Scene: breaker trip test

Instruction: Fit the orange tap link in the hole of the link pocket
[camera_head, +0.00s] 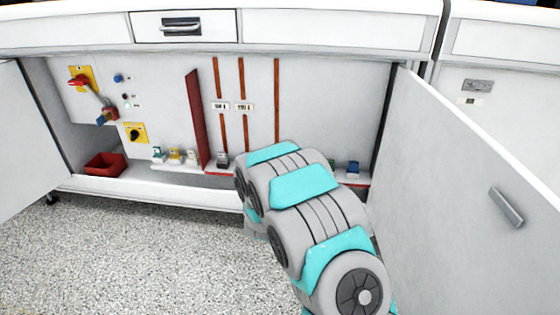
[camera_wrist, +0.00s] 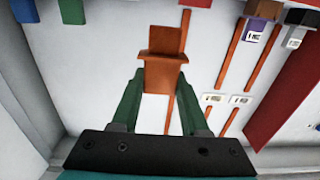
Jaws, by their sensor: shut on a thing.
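In the head view my arm hides the gripper and the link. I cannot pick out the link pocket or its hole for certain in either view.
Orange vertical bars (camera_head: 277,100) run down the cabinet's back panel. A dark red divider (camera_head: 196,118) stands left of them. A blue block (camera_head: 352,168) sits at the right of the shelf, and a red bin (camera_head: 105,164) at the left. An open door (camera_head: 465,165) flanks my arm on the right.

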